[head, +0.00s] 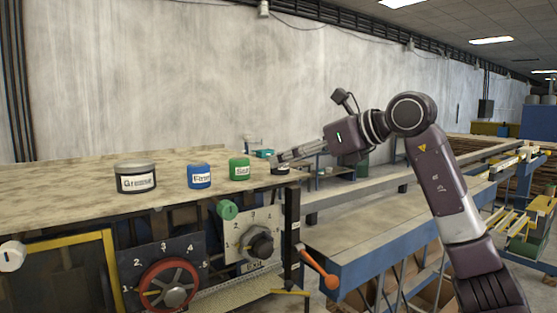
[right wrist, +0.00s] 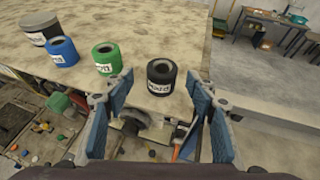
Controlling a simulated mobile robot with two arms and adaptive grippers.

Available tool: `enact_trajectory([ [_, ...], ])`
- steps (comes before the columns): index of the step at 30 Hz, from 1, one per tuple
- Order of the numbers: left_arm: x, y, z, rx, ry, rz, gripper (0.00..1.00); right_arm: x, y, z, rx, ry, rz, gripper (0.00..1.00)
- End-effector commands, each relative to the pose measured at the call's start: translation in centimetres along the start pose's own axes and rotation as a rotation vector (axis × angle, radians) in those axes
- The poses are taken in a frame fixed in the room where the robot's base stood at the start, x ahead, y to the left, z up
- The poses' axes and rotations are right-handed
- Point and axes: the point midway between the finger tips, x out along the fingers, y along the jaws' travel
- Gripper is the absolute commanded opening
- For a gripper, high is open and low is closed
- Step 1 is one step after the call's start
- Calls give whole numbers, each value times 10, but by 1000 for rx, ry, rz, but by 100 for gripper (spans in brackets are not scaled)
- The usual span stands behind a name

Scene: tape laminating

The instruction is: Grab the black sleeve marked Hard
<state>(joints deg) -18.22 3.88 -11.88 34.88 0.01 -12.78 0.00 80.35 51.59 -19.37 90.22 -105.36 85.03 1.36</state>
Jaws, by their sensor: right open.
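The black sleeve marked Hard (right wrist: 161,77) stands upright near the edge of the bench top (right wrist: 135,30). In the head view it is mostly hidden behind my right gripper (head: 275,162). In the right wrist view my right gripper (right wrist: 158,100) is open, with its two blue-padded fingers apart. The black sleeve shows beyond and between the fingertips, and nothing is held. A green sleeve (head: 239,169) and a blue sleeve (head: 199,175) stand to its left; their labels are hard to read. My left gripper is not in view.
A dark tin marked Grease (head: 135,177) stands at the left of the bench. Below the bench edge are a red handwheel (head: 168,285), a dial (head: 260,246) and an orange-handled lever (head: 321,272). A lower blue-edged table (head: 400,235) lies to the right.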

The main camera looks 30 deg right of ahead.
Motion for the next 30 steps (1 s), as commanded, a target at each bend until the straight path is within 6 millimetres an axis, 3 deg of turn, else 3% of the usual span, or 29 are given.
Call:
enact_trajectory([
  [1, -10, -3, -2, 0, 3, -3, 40, 8, 0, 3, 2, 4, 4, 51],
  [6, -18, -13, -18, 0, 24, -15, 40, 30, -1, 1, 1, 2, 3, 51],
  [10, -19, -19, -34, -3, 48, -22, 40, 36, -2, 0, 0, 0, 1, 51],
  [15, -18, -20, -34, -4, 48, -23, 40, 36, -2, -1, 0, 0, 1, 51],
  [27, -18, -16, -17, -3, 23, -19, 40, 35, -2, -1, 0, 0, 1, 7],
  [30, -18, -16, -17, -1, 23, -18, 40, 35, -2, 0, 0, -1, 1, 5],
])
